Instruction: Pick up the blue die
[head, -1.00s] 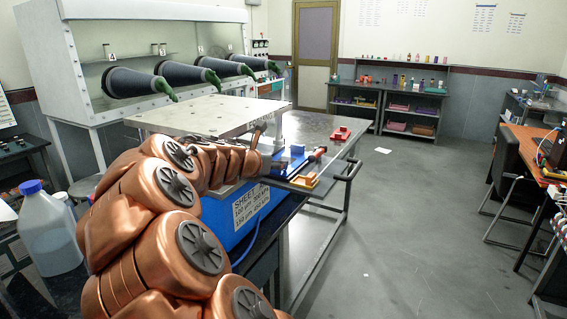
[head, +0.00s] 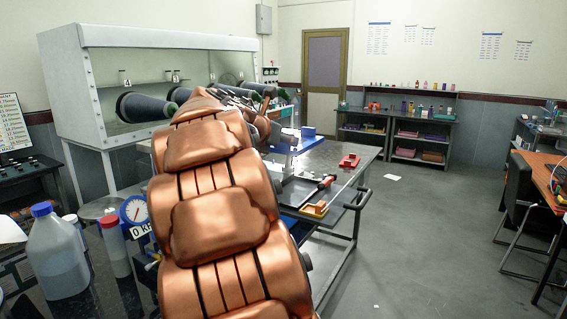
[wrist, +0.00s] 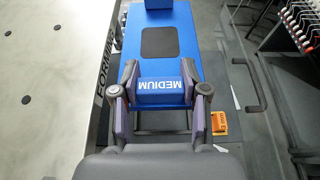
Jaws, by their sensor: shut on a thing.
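The blue die (wrist: 182,30) is long and flat, with a dark rectangle on top, a raised block at its far end and the word MEDIUM on its near end. My gripper (wrist: 159,82) is shut on that near end, one finger on each side. In the head view the die (head: 287,147) shows partly past my arm, raised above the table. My arm hides the gripper's hold there.
A light metal plate (wrist: 45,70) lies left of the die in the wrist view. The table holds a dark tray (head: 297,190), an orange block (head: 315,209), a red-handled tool (head: 326,182) and a red item (head: 349,161). The floor to the right is mostly clear.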

